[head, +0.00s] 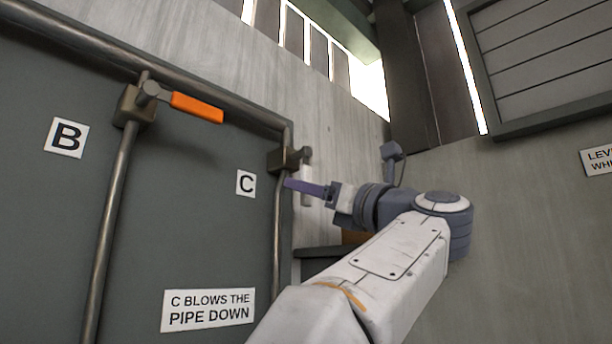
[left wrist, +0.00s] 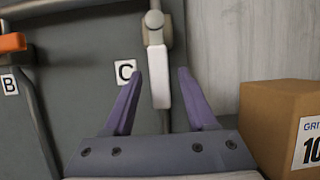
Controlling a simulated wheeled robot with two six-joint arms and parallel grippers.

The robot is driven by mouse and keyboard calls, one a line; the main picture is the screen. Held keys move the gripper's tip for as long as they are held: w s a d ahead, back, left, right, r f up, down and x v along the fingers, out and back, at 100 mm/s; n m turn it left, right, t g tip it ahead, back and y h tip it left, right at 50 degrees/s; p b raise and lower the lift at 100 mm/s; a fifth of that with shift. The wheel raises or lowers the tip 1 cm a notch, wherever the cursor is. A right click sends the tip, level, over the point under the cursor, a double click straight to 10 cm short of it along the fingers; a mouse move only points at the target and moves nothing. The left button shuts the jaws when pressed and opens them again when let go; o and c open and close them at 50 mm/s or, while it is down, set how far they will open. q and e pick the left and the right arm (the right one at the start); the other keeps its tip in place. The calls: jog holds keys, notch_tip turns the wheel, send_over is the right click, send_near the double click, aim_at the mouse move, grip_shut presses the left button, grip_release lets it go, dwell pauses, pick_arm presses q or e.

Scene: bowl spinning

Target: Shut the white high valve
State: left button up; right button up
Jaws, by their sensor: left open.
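The white valve handle (head: 306,176) is on the pipe beside the C label, on a brown valve body (head: 284,159). It points downward, roughly along its pipe. My left gripper (head: 303,188) is at the handle, partly covering its lower part in the head view. In the left wrist view, the white handle (left wrist: 160,85) hangs between the two purple fingers of my open left gripper (left wrist: 160,77), with a gap on each side. My right gripper is not in view.
An orange valve handle (head: 197,107) points sideways by the B label (head: 67,137). A sign (head: 208,311) reads "C BLOWS THE PIPE DOWN". A cardboard box (left wrist: 265,115) stands close to the right of my left gripper in the wrist view. Pipes run down the dark panel.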

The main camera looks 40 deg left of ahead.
pick_arm(q)
jog(key=shift+a+r, duration=0.15)
jog(key=shift+a, duration=0.25)
grip_shut()
dwell(1.2)
